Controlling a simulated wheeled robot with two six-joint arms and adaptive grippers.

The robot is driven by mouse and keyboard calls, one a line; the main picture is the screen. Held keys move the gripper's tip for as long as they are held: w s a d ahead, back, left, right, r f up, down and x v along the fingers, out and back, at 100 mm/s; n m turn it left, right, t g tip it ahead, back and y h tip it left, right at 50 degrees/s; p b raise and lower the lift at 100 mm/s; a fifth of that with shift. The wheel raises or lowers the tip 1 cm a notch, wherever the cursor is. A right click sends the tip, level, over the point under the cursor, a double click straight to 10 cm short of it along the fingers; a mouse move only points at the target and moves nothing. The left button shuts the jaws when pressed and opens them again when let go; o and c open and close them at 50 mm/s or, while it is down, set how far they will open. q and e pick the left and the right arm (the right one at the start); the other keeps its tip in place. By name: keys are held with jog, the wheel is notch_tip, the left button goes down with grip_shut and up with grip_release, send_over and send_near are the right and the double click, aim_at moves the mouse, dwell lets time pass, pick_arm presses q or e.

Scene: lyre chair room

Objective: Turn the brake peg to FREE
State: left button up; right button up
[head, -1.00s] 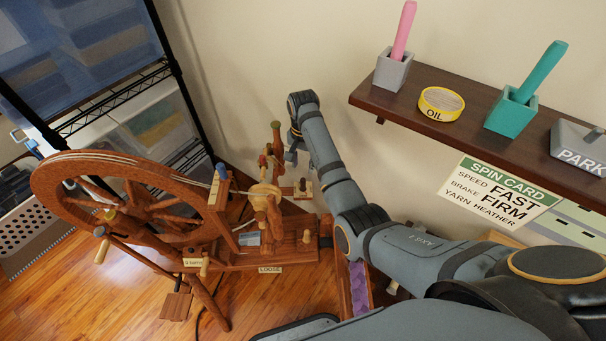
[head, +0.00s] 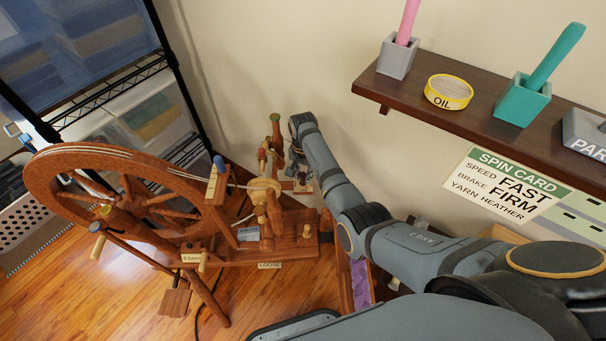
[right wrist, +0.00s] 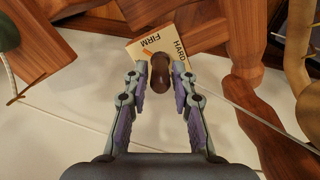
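The brake peg (right wrist: 160,75) is a dark brown rounded knob on a pale plate (right wrist: 143,47) lettered FIRM and HARD; any FREE mark is hidden or out of view. My right gripper (right wrist: 160,72) is open, with one fingertip on each side of the peg and a small gap on both sides. In the head view the right gripper (head: 298,168) is small and comes down at the right end of the wooden spinning wheel (head: 105,160), over the small pale plate (head: 303,187). The peg is too hidden there to read its setting. My left gripper is not in view.
A thin pale cord (right wrist: 60,108) runs past the fingers in the wrist view. A shelf (head: 450,118) with an OIL tin (head: 448,92) and upright holders is on the wall at right. The spin card (head: 505,185) reads FAST, FIRM, HEATHER. A black rack (head: 185,90) stands at left.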

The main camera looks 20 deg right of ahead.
grip_shut()
jog(key=shift+r+n+p, duration=0.2)
jog(key=shift+n+p, duration=0.8)
jog(key=shift+p, duration=0.25)
jog(key=n+p, duration=0.2)
jog(key=shift+n, duration=0.3)
jog(key=n+p, duration=0.1)
jog(key=n, duration=0.2)
jog(key=shift+f+p, duration=0.1)
jog(key=shift+p, duration=0.25)
jog(key=shift+n+p, duration=0.5)
jog(key=shift+n, duration=1.5)
jog(key=shift+f, duration=0.1)
jog(key=o, duration=0.5)
grip_release()
